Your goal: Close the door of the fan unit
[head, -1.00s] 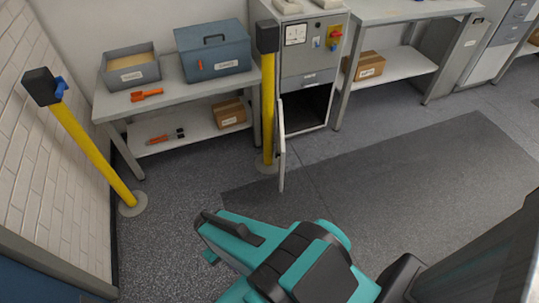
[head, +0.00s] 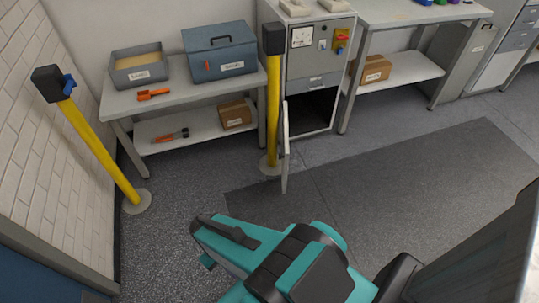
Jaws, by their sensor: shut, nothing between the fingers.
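The fan unit (head: 311,63) is a grey cabinet at the top centre of the head view, with a dark open compartment low in its front. Its door (head: 285,152) stands open, swung out toward me on the left side of the opening and seen nearly edge-on. My gripper (head: 203,222) is at the left end of my teal and black arm, in the lower middle. It is shut and empty, though its fingertips are hard to make out. It is well apart from the door, lower in the picture and to the left.
A yellow post (head: 272,105) stands just left of the door; another (head: 100,150) stands by the white brick wall. A bench (head: 165,101) with boxes is left of the unit, and another bench (head: 405,66) is right. The floor in front is clear, with a dark mat (head: 420,175).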

